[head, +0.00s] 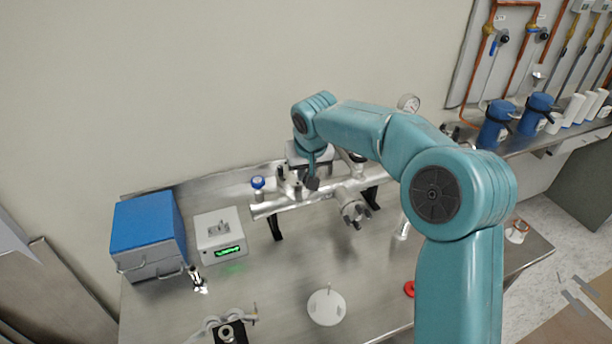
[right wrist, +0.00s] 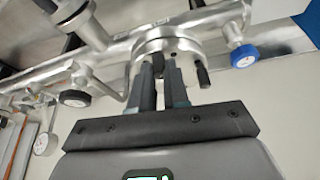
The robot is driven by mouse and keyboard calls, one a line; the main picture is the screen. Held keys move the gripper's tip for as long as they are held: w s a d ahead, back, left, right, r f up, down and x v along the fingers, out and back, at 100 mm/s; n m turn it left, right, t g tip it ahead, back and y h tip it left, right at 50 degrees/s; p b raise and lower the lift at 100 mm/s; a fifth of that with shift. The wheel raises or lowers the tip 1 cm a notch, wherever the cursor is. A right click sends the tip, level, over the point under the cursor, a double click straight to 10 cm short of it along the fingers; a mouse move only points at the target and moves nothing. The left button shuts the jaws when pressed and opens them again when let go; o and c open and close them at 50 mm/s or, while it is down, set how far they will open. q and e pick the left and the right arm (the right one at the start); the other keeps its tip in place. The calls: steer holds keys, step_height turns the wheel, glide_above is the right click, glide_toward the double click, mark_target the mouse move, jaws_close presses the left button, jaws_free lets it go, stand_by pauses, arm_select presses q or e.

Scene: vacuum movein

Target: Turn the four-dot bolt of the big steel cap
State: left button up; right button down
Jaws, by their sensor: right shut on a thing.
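A round steel cap (right wrist: 172,42) with dark bolts fills the upper middle of the right wrist view, on a steel pipe assembly. My right gripper (right wrist: 162,68) is at its near face, with its two fingers shut on one dark bolt (right wrist: 158,64) of the cap. Another dark bolt (right wrist: 203,76) stands free to the right of the fingers. No dot marks are readable. In the head view my right arm reaches over the steel pipe assembly (head: 285,206); its own links largely hide the gripper and this cap. My left gripper is not in view.
A second flange with bolts (head: 355,212) sticks out of the pipe. A blue knob (head: 258,183) and dark valve knobs (right wrist: 75,98) are close by. A blue box (head: 148,228) and a white device (head: 220,232) stand at left. The bench front holds a white disc (head: 326,306).

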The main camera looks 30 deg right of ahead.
steer(key=m+h+b, duration=0.1)
steer(key=m, duration=0.1)
steer(key=shift+a+f+m+g, duration=0.1)
steer(key=shift+m+g, duration=0.2)
steer(key=shift+m, duration=0.1)
steer(key=shift+w+m, duration=0.1)
steer(key=shift+m, duration=0.8)
steer(key=m+g+h, duration=0.1)
steer(key=m, duration=0.1)
steer(key=shift+a+m, duration=0.1)
steer(key=shift+m, duration=0.2)
steer(key=shift+m+g+p, duration=0.3)
steer(key=shift+m+g, duration=0.1)
steer(key=shift+m, duration=0.6)
steer(key=m+p, duration=0.1)
steer(key=m+g+p, duration=0.1)
steer(key=m, duration=0.2)
steer(key=shift+w+r+g+h+p, duration=0.15)
steer(key=shift+r+g+h+p, duration=0.1)
steer(key=shift+g+h+p, duration=0.15)
steer(key=m+p, duration=0.2)
steer(key=shift+m+g, duration=0.4)
steer(key=shift+w+f+m+g+p, duration=0.1)
steer(key=shift+m+g+p, duration=0.3)
steer(key=shift+m+p, duration=0.55)
